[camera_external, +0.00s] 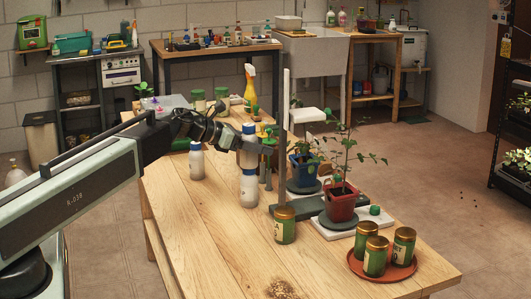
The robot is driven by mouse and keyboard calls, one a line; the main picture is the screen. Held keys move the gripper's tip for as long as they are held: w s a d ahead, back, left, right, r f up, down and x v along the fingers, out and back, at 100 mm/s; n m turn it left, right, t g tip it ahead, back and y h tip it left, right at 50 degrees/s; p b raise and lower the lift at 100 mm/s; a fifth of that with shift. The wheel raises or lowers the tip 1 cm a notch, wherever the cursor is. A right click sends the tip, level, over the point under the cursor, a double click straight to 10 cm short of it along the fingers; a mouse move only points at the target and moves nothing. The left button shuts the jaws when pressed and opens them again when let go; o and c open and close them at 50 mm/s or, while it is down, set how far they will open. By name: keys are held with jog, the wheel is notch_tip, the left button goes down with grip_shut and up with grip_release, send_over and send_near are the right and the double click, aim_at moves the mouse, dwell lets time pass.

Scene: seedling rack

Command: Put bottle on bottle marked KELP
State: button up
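A white bottle with a blue top (249,131) is in the middle of the table, upright, directly above another white bottle (248,191). It appears to rest on that lower bottle, but I cannot tell whether there is a small gap. My gripper (249,146) reaches in from the left at the upper bottle, with its dark fingers around the bottle's middle. I cannot see whether they press on it. A third white bottle (196,164) with a blue band stands to the left, below my wrist. I cannot read KELP on any bottle.
Right of the stack are a post stand (286,110), a blue pot (303,172) and a red pot (341,204) with plants. A green can (285,226) stands in front; several more are on an orange tray (383,262). A yellow spray bottle (250,92) stands behind. The front-left tabletop (205,240) is clear.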

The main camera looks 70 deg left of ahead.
jog(key=shift+r+p, duration=0.3)
jog(key=shift+r, duration=0.05)
jog(key=p+v, duration=0.4)
jog(key=v, duration=0.8)
jog(key=shift+f, duration=0.15)
